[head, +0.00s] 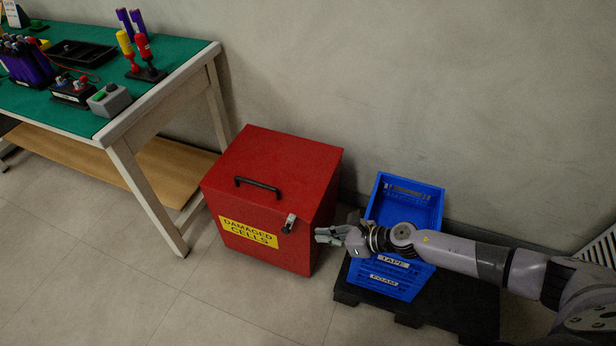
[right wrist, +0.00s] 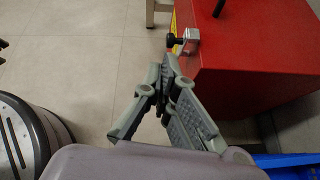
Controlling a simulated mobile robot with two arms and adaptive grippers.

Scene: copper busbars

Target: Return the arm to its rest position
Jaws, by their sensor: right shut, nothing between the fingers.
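My right arm (head: 455,248) reaches in from the right in the head view, over the blue crate. Its gripper (head: 322,236) is beside the front right side of the red "DAMAGED CELLS" box (head: 283,165). In the right wrist view the gripper (right wrist: 168,65) has its fingertips together with nothing between them. The red box (right wrist: 250,60) shows behind it, with its metal latch (right wrist: 190,38) near the fingertips. I cannot tell whether the fingers touch the box. The box's lid is down, with a black handle (head: 258,187) on top.
A blue crate (head: 410,187) labelled "TAPE" and "FOAM" stands on a black pallet (head: 460,300) under my right arm. A green-topped workbench (head: 185,52) with tools and a black tray (head: 82,52) is at the upper left. The floor in front of the red box is clear.

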